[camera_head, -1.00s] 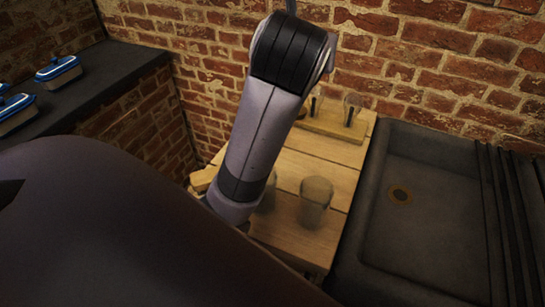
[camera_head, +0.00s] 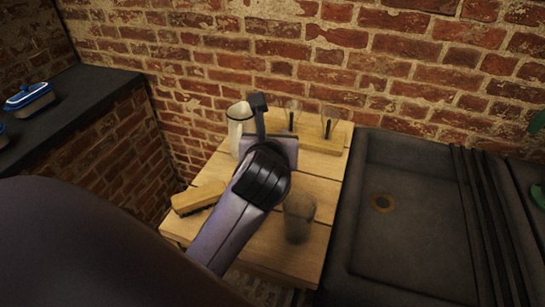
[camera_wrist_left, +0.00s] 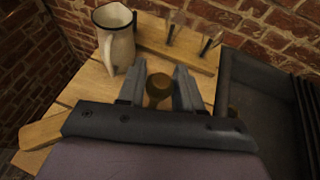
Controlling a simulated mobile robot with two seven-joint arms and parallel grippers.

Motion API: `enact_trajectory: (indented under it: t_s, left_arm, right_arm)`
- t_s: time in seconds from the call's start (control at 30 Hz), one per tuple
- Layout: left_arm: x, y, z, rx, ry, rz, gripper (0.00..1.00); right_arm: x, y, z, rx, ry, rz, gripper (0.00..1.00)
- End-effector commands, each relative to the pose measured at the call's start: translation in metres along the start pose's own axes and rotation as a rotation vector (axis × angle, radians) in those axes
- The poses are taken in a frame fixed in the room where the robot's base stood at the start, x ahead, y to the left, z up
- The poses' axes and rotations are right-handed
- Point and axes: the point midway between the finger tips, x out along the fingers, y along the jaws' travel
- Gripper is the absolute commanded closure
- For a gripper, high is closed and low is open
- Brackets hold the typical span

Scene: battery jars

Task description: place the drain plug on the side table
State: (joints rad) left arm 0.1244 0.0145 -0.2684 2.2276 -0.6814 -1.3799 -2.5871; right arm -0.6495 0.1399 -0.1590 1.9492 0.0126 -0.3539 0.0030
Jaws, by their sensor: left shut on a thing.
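The drain plug (camera_wrist_left: 158,88) is a small, round, dark brass-coloured piece between the fingertips of my left gripper (camera_wrist_left: 158,84) in the left wrist view. The gripper is shut on it. The side table (camera_head: 272,258) is light slatted wood; it also shows in the left wrist view (camera_wrist_left: 88,84). My left gripper is over the side table. In the head view my own arm hides the fingers and the plug. I cannot tell the exact height of the plug above the boards. My right gripper is in neither view.
A pale jug (camera_head: 238,130) and a wooden rack (camera_head: 335,137) with glasses stand at the table's back. A dark sink (camera_head: 405,240) adjoins on the right.

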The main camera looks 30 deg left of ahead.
Motion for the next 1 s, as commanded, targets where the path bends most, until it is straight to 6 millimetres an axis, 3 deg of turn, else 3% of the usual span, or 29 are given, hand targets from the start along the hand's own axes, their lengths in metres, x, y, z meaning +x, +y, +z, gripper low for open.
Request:
enact_trajectory:
  t_s: [0.43, 0.87, 0.9, 0.97, 1.0]
  left_arm:
    - [0.019, 0.0, -0.045, 0.0, -0.002, 0.001, 1.0]
    - [0.022, 0.0, -0.051, -0.001, -0.006, 0.0, 1.0]
    - [0.023, 0.0, -0.053, 0.0, -0.002, 0.001, 0.62]
    - [0.022, 0.0, -0.053, 0.0, -0.002, 0.001, 0.42]
    - [0.022, 0.0, -0.053, 0.0, -0.001, 0.001, 0.4]
  right_arm:
    - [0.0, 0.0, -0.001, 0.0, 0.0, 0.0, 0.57]
    - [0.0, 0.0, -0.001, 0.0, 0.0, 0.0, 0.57]
    - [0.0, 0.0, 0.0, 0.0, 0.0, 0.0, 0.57]
    - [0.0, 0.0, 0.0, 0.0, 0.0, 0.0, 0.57]
    - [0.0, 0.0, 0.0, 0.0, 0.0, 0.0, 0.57]
